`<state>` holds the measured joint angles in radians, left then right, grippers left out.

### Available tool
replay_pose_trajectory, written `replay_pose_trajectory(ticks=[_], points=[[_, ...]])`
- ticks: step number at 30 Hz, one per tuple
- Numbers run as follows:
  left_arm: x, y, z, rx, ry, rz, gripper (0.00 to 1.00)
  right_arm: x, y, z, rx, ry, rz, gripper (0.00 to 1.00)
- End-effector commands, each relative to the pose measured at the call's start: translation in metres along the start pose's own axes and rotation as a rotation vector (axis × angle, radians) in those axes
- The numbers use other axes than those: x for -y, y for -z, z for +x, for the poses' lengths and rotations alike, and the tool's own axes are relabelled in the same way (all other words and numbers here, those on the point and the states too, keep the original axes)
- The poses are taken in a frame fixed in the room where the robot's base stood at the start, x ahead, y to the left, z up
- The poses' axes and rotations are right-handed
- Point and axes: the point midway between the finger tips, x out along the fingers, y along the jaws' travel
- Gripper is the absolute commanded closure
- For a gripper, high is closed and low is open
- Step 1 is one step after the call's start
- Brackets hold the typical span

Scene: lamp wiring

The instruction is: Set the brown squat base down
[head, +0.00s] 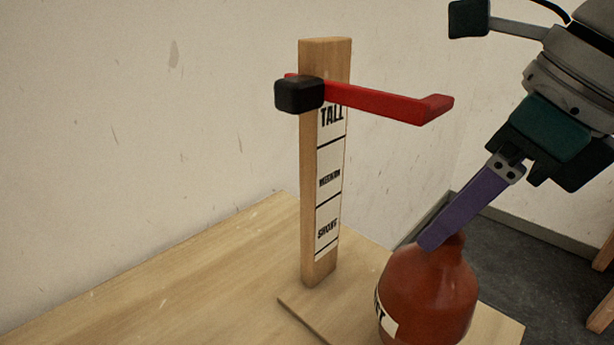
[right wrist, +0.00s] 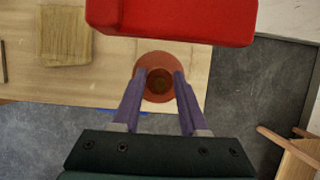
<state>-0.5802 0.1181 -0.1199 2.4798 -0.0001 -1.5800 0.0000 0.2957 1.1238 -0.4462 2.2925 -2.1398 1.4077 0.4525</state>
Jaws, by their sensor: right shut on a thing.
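The brown squat base (head: 428,293) is a rounded, glossy red-brown vessel with a narrow neck and a white label partly in view. My right gripper (head: 441,238) comes down at a slant from the upper right, and its purple fingers are shut on the neck. In the right wrist view the base (right wrist: 160,58) shows from above, between the two fingertips (right wrist: 160,80), over the table's edge region. Its underside is out of frame in the head view, so I cannot tell whether it touches the table. My left gripper is not in view.
A wooden post (head: 310,190) marked TALL, MEDIUM and SHORT stands left of the base. Its red arm (head: 385,101) with a black knob (head: 299,95) juts right at TALL height, near my gripper. The wooden table (head: 190,285) is clear at left.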

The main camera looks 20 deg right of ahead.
Motion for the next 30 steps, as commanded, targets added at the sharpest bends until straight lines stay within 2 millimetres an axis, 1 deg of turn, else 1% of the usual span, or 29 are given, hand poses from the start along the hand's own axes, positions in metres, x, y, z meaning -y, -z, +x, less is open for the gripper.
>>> replay_pose_trajectory(ticks=[1, 3, 6, 9, 12, 19, 30], points=[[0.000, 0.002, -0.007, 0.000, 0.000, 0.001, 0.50, 0.000, -0.013, -0.001, 0.011, -0.002, 0.003, 1.00], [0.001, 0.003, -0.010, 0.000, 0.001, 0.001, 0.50, -0.001, -0.022, 0.003, 0.009, -0.002, -0.001, 1.00], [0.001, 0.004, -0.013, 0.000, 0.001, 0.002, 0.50, 0.000, -0.034, 0.009, 0.008, 0.001, 0.000, 1.00], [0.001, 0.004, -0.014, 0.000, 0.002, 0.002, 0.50, 0.000, -0.039, 0.013, 0.006, 0.002, -0.001, 1.00], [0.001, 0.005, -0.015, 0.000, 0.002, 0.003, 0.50, 0.000, -0.038, 0.018, 0.002, 0.002, -0.001, 1.00], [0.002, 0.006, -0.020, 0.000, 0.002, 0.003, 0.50, 0.000, -0.027, 0.044, 0.001, 0.002, -0.001, 1.00], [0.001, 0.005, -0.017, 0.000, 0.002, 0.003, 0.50, 0.001, -0.025, 0.050, 0.005, 0.004, -0.002, 1.00]])
